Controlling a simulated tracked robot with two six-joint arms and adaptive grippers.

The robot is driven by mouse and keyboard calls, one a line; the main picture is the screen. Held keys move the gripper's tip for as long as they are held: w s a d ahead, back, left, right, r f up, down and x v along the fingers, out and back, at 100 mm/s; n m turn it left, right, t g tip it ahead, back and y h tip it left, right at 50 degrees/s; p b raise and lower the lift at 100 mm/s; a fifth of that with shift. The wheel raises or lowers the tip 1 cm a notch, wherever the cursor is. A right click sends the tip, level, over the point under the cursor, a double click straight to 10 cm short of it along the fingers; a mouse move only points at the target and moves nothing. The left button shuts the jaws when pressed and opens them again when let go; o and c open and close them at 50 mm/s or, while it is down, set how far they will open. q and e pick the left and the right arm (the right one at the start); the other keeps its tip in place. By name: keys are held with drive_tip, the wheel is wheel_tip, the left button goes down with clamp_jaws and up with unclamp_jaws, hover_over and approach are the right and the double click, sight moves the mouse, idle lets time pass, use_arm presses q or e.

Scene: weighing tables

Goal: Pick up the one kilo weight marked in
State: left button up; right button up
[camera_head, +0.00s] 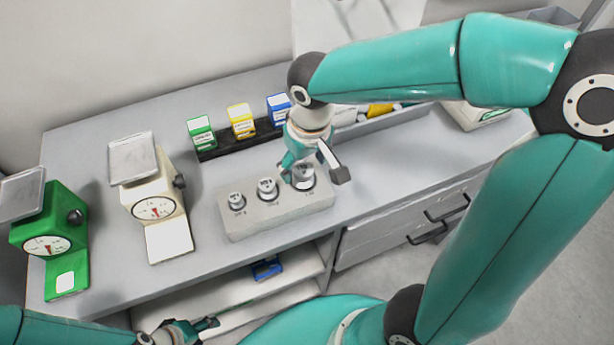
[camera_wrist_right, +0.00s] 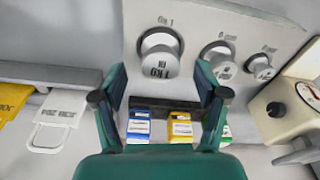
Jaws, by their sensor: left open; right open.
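The one kilo weight (camera_head: 304,178), a silvery cylinder with a knob, stands at the right end of a pale grey block (camera_head: 280,222). In the right wrist view the weight (camera_wrist_right: 158,64) shows its marking upside down. My right gripper (camera_head: 314,173) is open above and around that end of the block. In the right wrist view its fingers (camera_wrist_right: 160,97) are spread, with the weight between and slightly beyond the tips; I cannot tell whether they touch it. My left gripper (camera_head: 197,328) is open and empty at the lower left, below the table's front edge.
Two smaller weights (camera_head: 236,201) (camera_head: 267,188) stand in the same block. A white scale (camera_head: 155,207) and a green scale (camera_head: 48,240) stand at the left. Green, yellow and blue boxes (camera_head: 241,121) stand in a dark rack behind. A blue item (camera_head: 266,268) lies on the shelf below.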

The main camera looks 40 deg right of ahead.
drive_tip(key=shift+w+f, duration=0.2)
drive_tip(key=shift+f, duration=1.2)
drive_tip(key=shift+r, duration=0.15)
clamp_jaws()
